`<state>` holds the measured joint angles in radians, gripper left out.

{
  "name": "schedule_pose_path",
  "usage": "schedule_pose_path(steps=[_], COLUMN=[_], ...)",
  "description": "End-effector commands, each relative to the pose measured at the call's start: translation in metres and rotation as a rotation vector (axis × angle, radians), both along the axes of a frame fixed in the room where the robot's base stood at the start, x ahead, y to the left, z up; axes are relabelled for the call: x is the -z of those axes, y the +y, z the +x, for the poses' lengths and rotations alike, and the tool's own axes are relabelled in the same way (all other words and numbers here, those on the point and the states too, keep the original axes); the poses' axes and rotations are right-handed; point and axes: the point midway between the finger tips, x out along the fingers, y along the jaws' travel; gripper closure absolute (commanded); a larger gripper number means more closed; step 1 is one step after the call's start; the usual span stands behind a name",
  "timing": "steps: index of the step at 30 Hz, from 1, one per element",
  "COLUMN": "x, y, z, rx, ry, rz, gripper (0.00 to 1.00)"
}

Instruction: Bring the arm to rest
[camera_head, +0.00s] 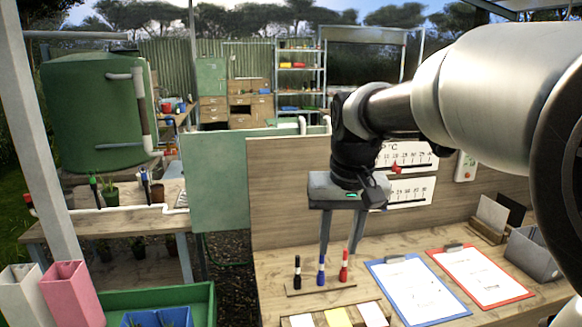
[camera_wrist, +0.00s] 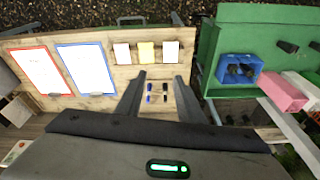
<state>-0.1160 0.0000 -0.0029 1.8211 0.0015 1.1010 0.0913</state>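My arm reaches in from the right in the head view. My gripper (camera_head: 338,250) points down over the workbench (camera_head: 274,258), its two fingers apart with nothing between them. Below it is a small wooden rack (camera_head: 320,287) holding a black marker (camera_head: 297,273), a blue marker (camera_head: 321,271) and a red marker (camera_head: 344,267), all upright. In the wrist view my gripper (camera_wrist: 160,77) is also open, with the markers showing beyond and between the fingers. The fingertips appear above the markers; the exact gap is hard to tell.
A blue clipboard (camera_head: 413,290) and a red clipboard (camera_head: 481,276) lie right of the rack. A grey bin (camera_head: 535,255) is farther right. A wooden back panel (camera_head: 285,190) stands behind my gripper. A green tray (camera_head: 205,304) and a pink container (camera_head: 73,292) are at left.

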Motion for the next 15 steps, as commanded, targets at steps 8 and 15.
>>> schedule_pose_path(steps=[8,15], x=[-0.023,-0.003], y=[-0.036,-0.048], z=[-0.121,-0.177], rx=[0.019,0.026], ry=[-0.173,-0.259], rz=[-0.004,-0.015], gripper=[0.66,0.66])
